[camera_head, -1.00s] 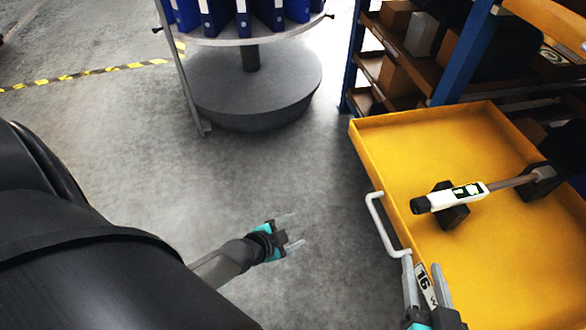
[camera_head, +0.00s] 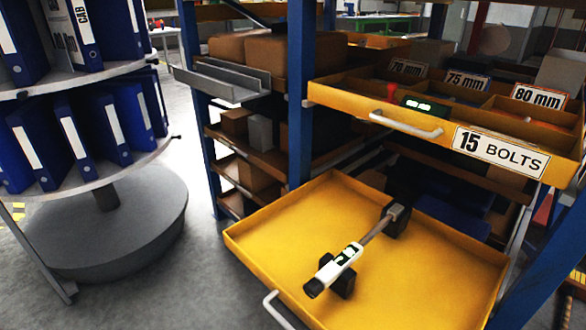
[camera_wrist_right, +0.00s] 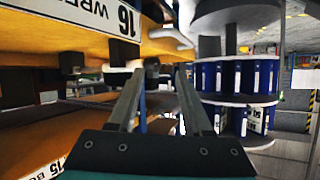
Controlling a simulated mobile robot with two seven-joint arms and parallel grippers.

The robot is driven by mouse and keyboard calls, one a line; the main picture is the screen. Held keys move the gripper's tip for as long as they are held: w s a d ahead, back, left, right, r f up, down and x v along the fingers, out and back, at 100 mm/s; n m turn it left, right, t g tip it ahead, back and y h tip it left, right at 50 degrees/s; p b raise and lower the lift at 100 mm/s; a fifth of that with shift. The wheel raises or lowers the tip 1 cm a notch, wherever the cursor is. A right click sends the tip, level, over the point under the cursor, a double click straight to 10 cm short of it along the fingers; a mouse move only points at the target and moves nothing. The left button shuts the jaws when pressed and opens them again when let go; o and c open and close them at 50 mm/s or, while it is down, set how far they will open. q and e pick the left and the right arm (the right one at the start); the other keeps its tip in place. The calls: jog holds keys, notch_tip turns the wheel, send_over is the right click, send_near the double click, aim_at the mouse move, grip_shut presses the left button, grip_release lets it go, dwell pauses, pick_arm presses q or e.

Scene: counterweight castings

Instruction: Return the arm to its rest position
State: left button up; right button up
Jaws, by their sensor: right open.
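My right gripper (camera_wrist_right: 158,88) shows in the right wrist view, with its two fingers apart and nothing between them. The white handle (camera_wrist_right: 168,42) of the yellow drawer marked 16 (camera_wrist_right: 85,30) is just above the fingertips in that picture; the exact gap is hard to tell. In the head view this pulled-out yellow drawer (camera_head: 272,248) holds a wrench (camera_head: 338,266) with a white body and green display, lying across two black supports. The drawer's handle (camera_head: 278,312) shows at the bottom edge. My arms and both grippers are out of the head view.
A yellow drawer labelled 15 BOLTS (camera_head: 400,108) with divided compartments is above the wrench drawer, its white handle (camera_head: 405,124) facing forward. A blue rack post (camera_head: 300,100) stands beside them. A round stand with blue binders (camera_head: 85,135) is at left. Bare floor (camera_head: 190,275) lies between.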

jog(key=s+d+f+g+h+p, duration=0.1)
jog(key=s+d+f+g+h, duration=0.2)
jog(key=f, duration=0.9)
jog(key=s+d+f+g+p, duration=0.15)
jog(key=s+d+f, duration=0.3)
jog(key=f, duration=0.65)
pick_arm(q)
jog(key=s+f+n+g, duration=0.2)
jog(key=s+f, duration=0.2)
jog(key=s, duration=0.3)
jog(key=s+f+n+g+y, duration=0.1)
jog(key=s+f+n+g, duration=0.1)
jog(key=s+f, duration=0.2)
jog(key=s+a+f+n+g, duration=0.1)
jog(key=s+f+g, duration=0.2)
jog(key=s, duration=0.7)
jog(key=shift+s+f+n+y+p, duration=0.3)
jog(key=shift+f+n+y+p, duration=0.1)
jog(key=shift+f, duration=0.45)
pick_arm(e)
jog(key=s+d+f+g+h, duration=0.2)
jog(key=s+d+f+g, duration=0.3)
jog(key=s+d+f, duration=0.4)
jog(key=s+f, duration=0.1)
jog(key=s, duration=0.2)
jog(key=shift+s+d, duration=0.15)
